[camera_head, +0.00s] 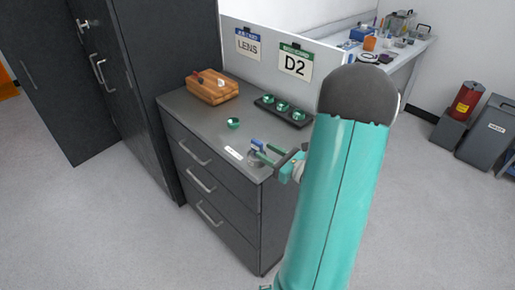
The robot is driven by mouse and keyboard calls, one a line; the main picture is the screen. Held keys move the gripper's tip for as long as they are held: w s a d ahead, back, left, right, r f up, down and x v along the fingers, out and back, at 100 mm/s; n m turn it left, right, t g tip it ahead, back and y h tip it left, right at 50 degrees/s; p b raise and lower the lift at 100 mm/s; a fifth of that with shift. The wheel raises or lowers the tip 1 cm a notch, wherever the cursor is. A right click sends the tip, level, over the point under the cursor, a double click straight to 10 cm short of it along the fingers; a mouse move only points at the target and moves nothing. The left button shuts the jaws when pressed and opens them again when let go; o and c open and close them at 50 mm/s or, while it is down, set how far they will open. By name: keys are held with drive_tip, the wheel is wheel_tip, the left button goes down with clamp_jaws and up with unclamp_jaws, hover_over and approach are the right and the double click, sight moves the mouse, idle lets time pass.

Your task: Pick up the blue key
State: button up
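A small blue piece (257,143), which looks like the blue key, is at the front right corner of the grey cabinet top. A small grey round holder (256,158) is just below it in the picture, and I cannot tell whether the key stands in it. My gripper (264,151) reaches in from the right, its thin green fingers right beside the blue piece. At this size I cannot tell whether the fingers touch it or how far apart they are. My teal arm covers the right side of the cabinet.
A white label strip (234,153) and a small green cup (233,123) lie on the cabinet top (195,112). A low partition (268,58) with signs closes the back.

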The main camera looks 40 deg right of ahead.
sight(252, 143)
drive_tip(key=w, duration=0.4)
drive_tip(key=w+a, duration=0.1)
drive_tip(key=w, duration=0.1)
drive_tip(key=shift+w+r, duration=0.1)
drive_tip(key=shift+w, duration=0.3)
clamp_jaws()
